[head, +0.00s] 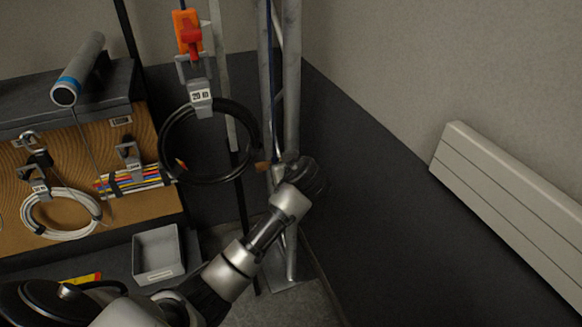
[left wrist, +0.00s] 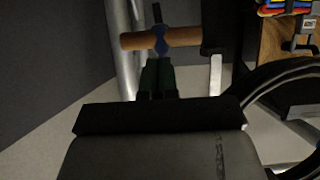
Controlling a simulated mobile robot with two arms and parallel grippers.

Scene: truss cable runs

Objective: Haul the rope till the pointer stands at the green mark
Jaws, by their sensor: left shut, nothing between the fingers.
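A wooden crossbar handle (left wrist: 160,39) with a blue rope knot (left wrist: 160,41) at its middle shows in the left wrist view. One end of the handle (head: 263,166) shows in the head view, beside the truss. A thin blue rope (head: 271,60) runs up along the grey metal truss (head: 291,70). My left gripper (head: 292,162) is at the truss, just by the handle. In the left wrist view its dark fingers (left wrist: 157,68) are shut and empty, pointing at the knot. I cannot make out a pointer or green mark. My right gripper is not in view.
A black cable coil (head: 209,178) hangs left of the truss, below an orange and red device (head: 188,32). A wooden-fronted case (head: 75,150) holds a white coil (head: 60,214) and coloured cables (head: 135,181). A grey tray (head: 158,253) stands below. A white wall panel (head: 510,200) is at right.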

